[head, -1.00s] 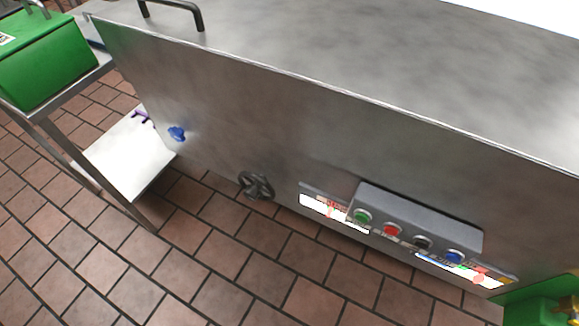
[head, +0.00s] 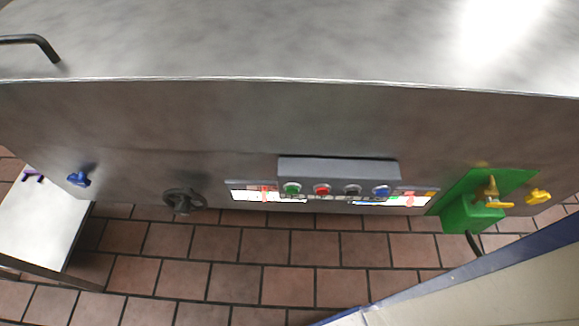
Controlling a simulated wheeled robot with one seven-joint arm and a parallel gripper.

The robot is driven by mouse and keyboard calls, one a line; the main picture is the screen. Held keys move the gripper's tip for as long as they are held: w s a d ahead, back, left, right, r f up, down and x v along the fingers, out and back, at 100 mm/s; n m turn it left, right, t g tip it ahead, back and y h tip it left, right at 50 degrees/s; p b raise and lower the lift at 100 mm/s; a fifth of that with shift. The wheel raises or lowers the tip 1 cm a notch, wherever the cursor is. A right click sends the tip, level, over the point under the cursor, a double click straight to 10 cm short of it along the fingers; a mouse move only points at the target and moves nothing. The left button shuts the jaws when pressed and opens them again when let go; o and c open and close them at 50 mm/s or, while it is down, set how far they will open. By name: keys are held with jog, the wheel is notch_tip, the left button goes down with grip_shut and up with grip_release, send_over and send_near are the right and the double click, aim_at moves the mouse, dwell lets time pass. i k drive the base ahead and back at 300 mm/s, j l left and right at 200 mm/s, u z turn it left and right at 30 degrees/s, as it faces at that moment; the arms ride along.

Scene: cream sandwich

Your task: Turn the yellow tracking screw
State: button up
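Yellow screw-like parts are at the right of the metal machine front in the head view. One yellow knob (head: 538,196) sits on the metal panel at the far right. A yellow winged part (head: 491,195) is on the green block (head: 470,212) just left of it. I cannot tell which of them is the tracking screw. A blue knob (head: 79,178) of similar shape sits on the panel's far left. My gripper is not in view.
The metal machine front (head: 230,120) spans the view. It carries a black handwheel (head: 184,201) and a control box (head: 338,169) with several coloured buttons. A white shelf (head: 38,225) is at left. A pale, blue-edged surface (head: 480,290) fills the lower right. Tiled floor lies between.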

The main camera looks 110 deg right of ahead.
aim_at(536, 197)
jog(key=z, duration=4.55)
jog(key=k+j, duration=0.05)
jog(key=j, duration=0.05)
